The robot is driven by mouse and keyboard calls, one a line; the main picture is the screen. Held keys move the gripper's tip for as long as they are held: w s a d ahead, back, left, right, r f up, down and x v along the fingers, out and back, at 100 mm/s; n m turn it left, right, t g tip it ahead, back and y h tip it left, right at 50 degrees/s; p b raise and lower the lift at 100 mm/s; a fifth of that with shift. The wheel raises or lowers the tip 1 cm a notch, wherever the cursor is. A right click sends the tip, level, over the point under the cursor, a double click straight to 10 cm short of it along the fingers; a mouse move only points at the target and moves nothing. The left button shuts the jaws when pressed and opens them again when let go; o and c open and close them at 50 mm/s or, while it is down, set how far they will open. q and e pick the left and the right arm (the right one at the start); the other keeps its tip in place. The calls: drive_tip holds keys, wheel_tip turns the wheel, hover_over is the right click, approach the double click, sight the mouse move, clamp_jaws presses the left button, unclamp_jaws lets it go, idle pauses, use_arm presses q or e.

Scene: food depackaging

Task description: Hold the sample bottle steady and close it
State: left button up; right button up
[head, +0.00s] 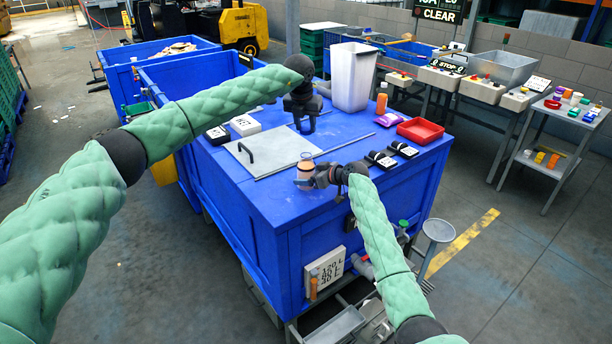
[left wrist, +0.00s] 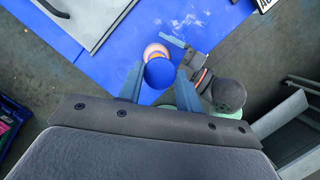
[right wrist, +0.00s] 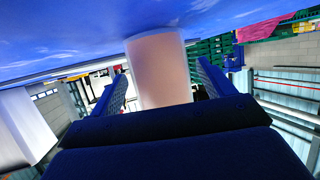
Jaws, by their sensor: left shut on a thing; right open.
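The sample bottle (head: 306,164) stands upright on the blue table, pinkish with a tan top. In the right wrist view its pale body (right wrist: 163,70) is between my right gripper's fingers. My right gripper (head: 307,181) is open around the bottle low on its body. My left gripper (head: 304,124) is higher and farther back, above the table and apart from the bottle. In the left wrist view it is shut on a round blue cap (left wrist: 159,74). The bottle's top (left wrist: 156,50) shows behind the cap, partly hidden by it.
A grey plate with a handle (head: 270,152) lies left of the bottle. Black-and-white boxes (head: 381,160), a red tray (head: 420,130), an orange bottle (head: 381,103) and a tall white bin (head: 353,76) stand to the right and behind. The table's front edge is close to the bottle.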

drive_tip(key=shift+w+a+f, duration=0.15)
drive_tip(key=shift+w+a, duration=0.05)
drive_tip(key=shift+a, duration=0.1)
drive_tip(key=c, duration=1.5)
use_arm(q)
hover_over(307, 151)
drive_tip(key=shift+s+a+f, duration=0.1)
drive_tip(key=shift+s+f, duration=0.05)
drive_tip(key=shift+f, duration=1.05)
drive_tip(key=shift+s+a+f, duration=0.1)
drive_tip(key=shift+f, duration=1.1)
drive_tip(key=shift+f, duration=0.95)
drive_tip(key=shift+f, duration=0.55)
